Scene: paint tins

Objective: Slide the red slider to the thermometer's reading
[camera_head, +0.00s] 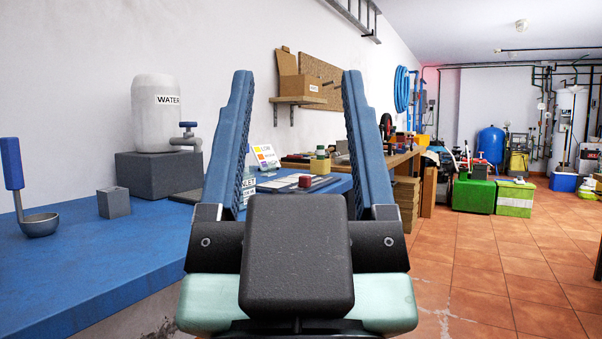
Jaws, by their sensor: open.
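My gripper's dark body hides part of the bench below the panel. I cannot make out a thermometer or its reading.
Tiled floor (490,270) is open at right.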

